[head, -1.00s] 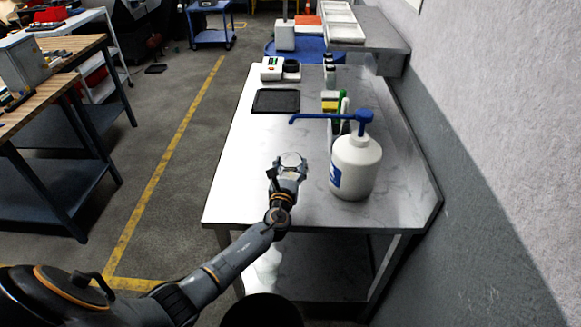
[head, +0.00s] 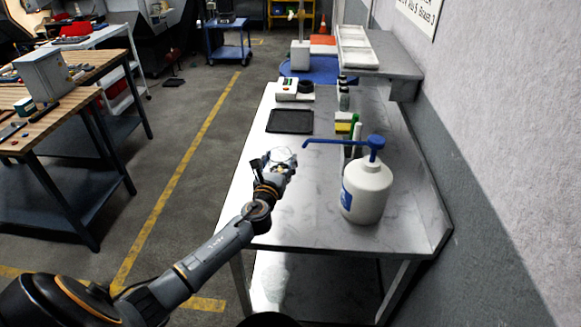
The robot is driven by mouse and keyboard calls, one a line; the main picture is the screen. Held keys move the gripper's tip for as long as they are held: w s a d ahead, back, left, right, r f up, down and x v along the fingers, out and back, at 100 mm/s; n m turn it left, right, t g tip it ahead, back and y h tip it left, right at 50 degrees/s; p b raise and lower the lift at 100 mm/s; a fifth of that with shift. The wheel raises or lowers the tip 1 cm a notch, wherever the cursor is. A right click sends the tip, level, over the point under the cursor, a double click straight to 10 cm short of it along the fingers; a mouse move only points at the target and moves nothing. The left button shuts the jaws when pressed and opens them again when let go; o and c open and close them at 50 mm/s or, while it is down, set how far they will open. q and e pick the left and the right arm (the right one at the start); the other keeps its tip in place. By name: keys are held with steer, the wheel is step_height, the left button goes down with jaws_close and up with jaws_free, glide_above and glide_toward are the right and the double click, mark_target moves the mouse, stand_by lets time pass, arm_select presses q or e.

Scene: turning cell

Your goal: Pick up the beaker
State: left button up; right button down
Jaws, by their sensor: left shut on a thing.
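The beaker (head: 281,153) is a small clear glass vessel. It shows at the tips of my left gripper (head: 276,163), above the near left part of the metal bench (head: 315,225). My left gripper is shut on the beaker, and its fingers and wrist hide the lower part of the glass. I cannot tell how far the beaker is above the bench top. My right gripper is not in view.
A white pump bottle (head: 366,190) with a blue spout stands to the right of my left gripper. Behind are a black tray (head: 290,121), a small white device (head: 294,89) and small bottles (head: 343,97). A wall bounds the bench on the right.

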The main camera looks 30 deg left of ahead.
arm_select(q)
steer(key=s+a+r, duration=0.2)
steer(key=a+r, duration=0.1)
steer(key=a, duration=0.3)
steer(key=shift+a+r+b, duration=0.15)
steer(key=shift+a+b, duration=0.2)
steer(key=shift+a, duration=0.05)
stand_by(1.2)
